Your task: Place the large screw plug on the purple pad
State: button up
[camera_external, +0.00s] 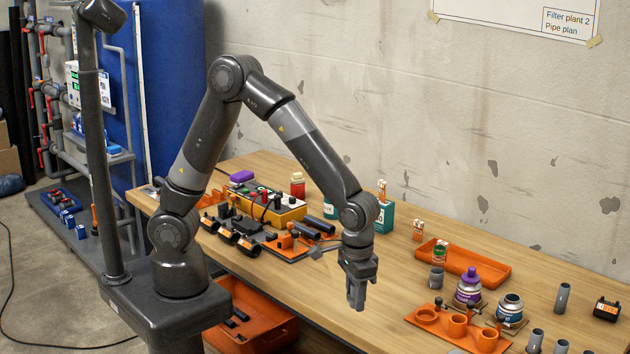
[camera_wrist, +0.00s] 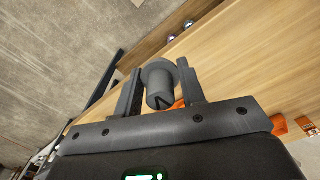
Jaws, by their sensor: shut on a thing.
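My gripper (camera_external: 356,298) hangs pointing down over the front part of the wooden table, at the middle of the external view. In the wrist view my gripper (camera_wrist: 159,88) is shut on a dark grey plug (camera_wrist: 158,76) with a wide round head and a narrower body. The plug sits between the two fingers and is hard to make out in the external view.
Pipe parts and a yellow case (camera_external: 262,207) crowd the left. Table between is mostly clear.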

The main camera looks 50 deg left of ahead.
notch_tip(320, 180, up, 9)
jog(key=shift+f, duration=0.2)
jog(key=w+a+n, duration=0.2)
jog(key=w, duration=0.7)
jog(key=w+a+n, duration=0.2)
jog(key=w+a, duration=0.1)
jog(key=w, duration=0.6)
jog(key=w+a+r+n, duration=0.1)
jog(key=w+a+n, duration=0.6)
jog(key=w+a, duration=1.85)
jog(key=w+a+n, duration=0.2)
jog(key=w+a, duration=0.3)
jog(key=a, duration=0.7)
jog(key=n, duration=0.7)
send_over(236, 176)
notch_tip(236, 176, down, 13)
jog(key=shift+f, duration=2.1)
